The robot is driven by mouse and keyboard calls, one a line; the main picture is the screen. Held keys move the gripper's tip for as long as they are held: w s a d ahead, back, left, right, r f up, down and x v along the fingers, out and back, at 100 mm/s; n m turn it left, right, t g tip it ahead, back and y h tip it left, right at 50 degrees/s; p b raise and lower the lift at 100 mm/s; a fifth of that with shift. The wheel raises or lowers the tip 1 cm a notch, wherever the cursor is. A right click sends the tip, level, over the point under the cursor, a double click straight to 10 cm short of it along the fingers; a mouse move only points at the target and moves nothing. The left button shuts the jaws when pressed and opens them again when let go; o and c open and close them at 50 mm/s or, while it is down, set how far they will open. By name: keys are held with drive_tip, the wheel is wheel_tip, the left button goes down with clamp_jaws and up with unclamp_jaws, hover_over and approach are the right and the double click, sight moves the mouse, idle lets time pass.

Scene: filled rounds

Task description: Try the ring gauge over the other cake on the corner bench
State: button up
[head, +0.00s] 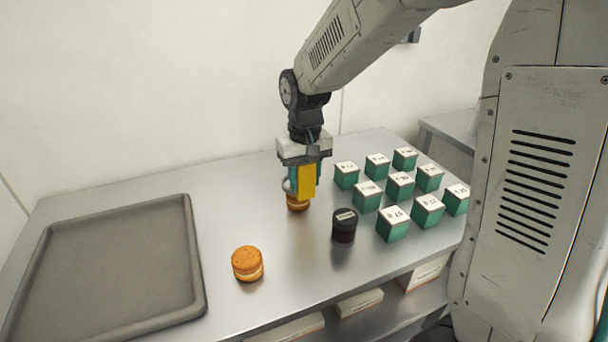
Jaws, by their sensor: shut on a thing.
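My gripper (305,180) is pointed down over the middle of the bench and is shut on the ring gauge. The gauge's yellow block (307,182) faces me, and a pale curved part of it shows at its left. A round orange-brown filled cake (298,204) stands directly below the gripper, its upper part hidden by the gauge. I cannot tell whether the ring is around the cake's top or just above it. The other cake (247,263), orange-brown with a pale filling, stands uncovered nearer the front, left of the gripper.
A dark jar with a black lid (344,226) stands close by at the right of the gripper. Several green boxes with white labelled tops (393,223) fill the bench's right side. A large grey tray (197,255) lies at the left. The steel bench (225,215) is clear between tray and cakes.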

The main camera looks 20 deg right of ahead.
sight(304, 165)
drive_tip(key=shift+f, duration=3.2)
idle(0.6)
idle(1.0)
drive_tip(key=shift+r, duration=4.85)
drive_tip(key=shift+a, duration=0.1)
